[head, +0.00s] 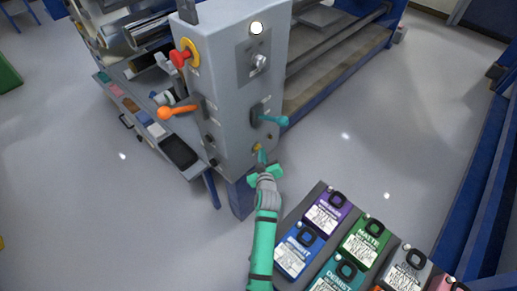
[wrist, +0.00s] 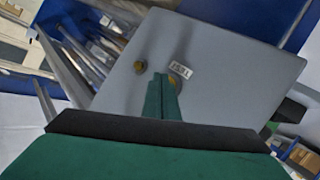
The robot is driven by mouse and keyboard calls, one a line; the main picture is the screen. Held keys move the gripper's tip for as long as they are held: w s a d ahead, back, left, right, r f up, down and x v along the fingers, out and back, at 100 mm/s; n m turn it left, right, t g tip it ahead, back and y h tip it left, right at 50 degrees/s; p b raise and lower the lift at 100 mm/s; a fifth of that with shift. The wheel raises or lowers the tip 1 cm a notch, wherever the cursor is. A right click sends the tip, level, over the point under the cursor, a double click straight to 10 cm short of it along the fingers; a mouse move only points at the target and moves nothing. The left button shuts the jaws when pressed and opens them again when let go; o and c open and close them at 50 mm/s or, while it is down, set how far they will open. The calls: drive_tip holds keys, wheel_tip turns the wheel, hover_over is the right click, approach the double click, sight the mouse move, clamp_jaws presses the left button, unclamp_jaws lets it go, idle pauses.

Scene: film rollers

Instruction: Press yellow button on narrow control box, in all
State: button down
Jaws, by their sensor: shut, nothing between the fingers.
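The narrow grey control box (head: 222,100) stands upright in the head view, and its face fills the middle of the wrist view (wrist: 215,50). The yellow button (head: 256,147) is low on the face. In the wrist view, a yellow button (wrist: 173,79) beside a small white label is partly hidden by my fingertips. My gripper (head: 262,157) is shut and empty, with its tips right at this button. It also shows in the wrist view (wrist: 163,80). I cannot tell whether the tips touch the button or whether it is pushed in.
A second yellowish button (wrist: 139,67) sits to the left on the same face. Above the gripper, a teal lever (head: 270,119) sticks out.

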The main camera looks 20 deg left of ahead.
drive_tip(key=shift+w+a, duration=0.1)
drive_tip(key=shift+a, duration=0.15)
idle(0.6)
drive_tip(key=shift+s+d, duration=0.3)
drive_tip(key=shift+d, duration=0.5)
drive_tip(key=shift+s+d, duration=0.3)
drive_tip(key=shift+d, duration=0.5)
drive_tip(key=shift+s+d, duration=0.25)
drive_tip(key=shift+d, duration=0.55)
drive_tip(key=shift+s+d, duration=0.3)
drive_tip(key=shift+d, duration=0.5)
